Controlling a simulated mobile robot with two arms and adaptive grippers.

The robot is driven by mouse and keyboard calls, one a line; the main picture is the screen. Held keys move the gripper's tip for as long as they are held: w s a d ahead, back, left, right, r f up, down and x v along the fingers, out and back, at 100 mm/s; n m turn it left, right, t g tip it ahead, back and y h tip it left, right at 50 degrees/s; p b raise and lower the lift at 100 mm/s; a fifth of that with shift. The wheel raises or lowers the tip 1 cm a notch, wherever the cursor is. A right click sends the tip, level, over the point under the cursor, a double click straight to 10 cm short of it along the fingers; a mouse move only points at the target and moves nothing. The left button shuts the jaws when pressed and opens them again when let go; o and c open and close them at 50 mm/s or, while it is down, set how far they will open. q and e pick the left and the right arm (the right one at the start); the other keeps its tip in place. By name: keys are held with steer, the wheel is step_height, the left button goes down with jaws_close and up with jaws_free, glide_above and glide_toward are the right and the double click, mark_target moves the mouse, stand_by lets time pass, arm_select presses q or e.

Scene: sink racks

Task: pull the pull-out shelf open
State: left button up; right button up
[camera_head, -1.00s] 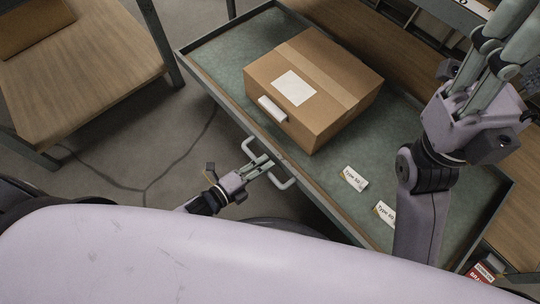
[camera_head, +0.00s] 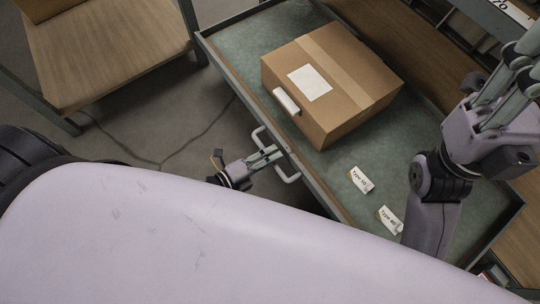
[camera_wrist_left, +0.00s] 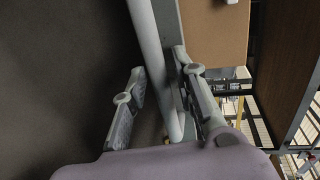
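The pull-out shelf (camera_head: 238,35) is a green tray with a raised rim, standing well out in front of the wooden rack. Its grey handle (camera_head: 289,179) is on the front edge; the handle bar also shows in the left wrist view (camera_wrist_left: 148,45). My left gripper (camera_head: 268,156) is at the handle.
A cardboard box (camera_head: 370,85) with a white label sits on the shelf. Two small label cards (camera_head: 361,180) (camera_head: 390,220) are near the front rim. A wooden table (camera_head: 110,55) stands at the left. Bare floor (camera_head: 150,125) lies between the table and my body.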

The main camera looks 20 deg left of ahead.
arm_select(q)
steer(key=shift+o, duration=0.4)
steer(key=v, duration=1.2)
